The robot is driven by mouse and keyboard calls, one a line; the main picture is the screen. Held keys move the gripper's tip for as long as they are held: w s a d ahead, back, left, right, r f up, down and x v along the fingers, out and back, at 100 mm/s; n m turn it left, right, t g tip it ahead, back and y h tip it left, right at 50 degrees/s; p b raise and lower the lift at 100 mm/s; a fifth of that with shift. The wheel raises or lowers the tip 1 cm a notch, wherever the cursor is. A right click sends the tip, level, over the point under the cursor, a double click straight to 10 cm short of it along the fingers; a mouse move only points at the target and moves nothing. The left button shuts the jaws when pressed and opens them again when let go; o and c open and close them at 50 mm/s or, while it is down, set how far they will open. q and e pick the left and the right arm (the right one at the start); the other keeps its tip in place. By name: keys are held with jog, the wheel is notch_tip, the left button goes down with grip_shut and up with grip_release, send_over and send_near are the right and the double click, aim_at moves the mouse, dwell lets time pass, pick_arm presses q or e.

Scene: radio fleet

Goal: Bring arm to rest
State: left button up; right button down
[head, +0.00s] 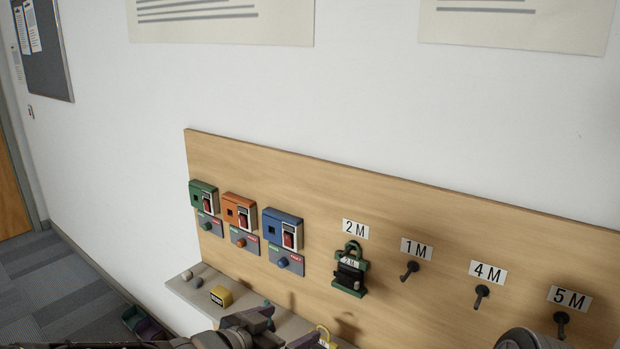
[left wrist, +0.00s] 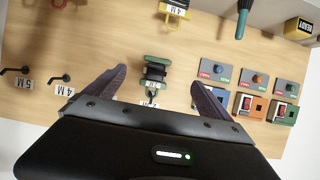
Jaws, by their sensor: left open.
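My left gripper (head: 285,325) shows at the bottom of the head view, in front of the wooden board (head: 330,180). Its two dark fingers are apart with nothing between them. In the left wrist view my left gripper (left wrist: 158,78) is open toward the board. A green-framed black item tagged 2M (head: 350,270) hangs on the board under the 2M label. In the left wrist view this green-framed item (left wrist: 155,72) appears beyond and between the fingertips. I cannot see my right gripper.
Bare pegs stand under the labels 1M (head: 410,270), 4M (head: 482,296) and 5M (head: 561,323). Green (head: 203,197), orange (head: 239,211) and blue (head: 283,230) switch boxes are at left. A yellow READY block (head: 221,296) sits on the ledge. A yellow-framed 4M item (left wrist: 175,12) is below the green one.

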pick_arm(q)
jog(key=s+a+f+n+g+y, duration=0.1)
jog(key=s+f+n+g, duration=0.15)
jog(key=f, duration=0.85)
jog(key=s+a+f+n+g+y, duration=0.15)
jog(key=s+f+n, duration=0.25)
jog(key=f, duration=0.8)
jog(key=s+f+n+g+y, duration=0.1)
jog(key=s+f+g, duration=0.5)
jog(key=s+f, duration=1.1)
jog(key=s+n, duration=0.1)
jog(key=s, duration=0.2)
jog(key=shift+s+n, duration=0.25)
jog(key=shift+n, duration=0.1)
dwell(2.2)
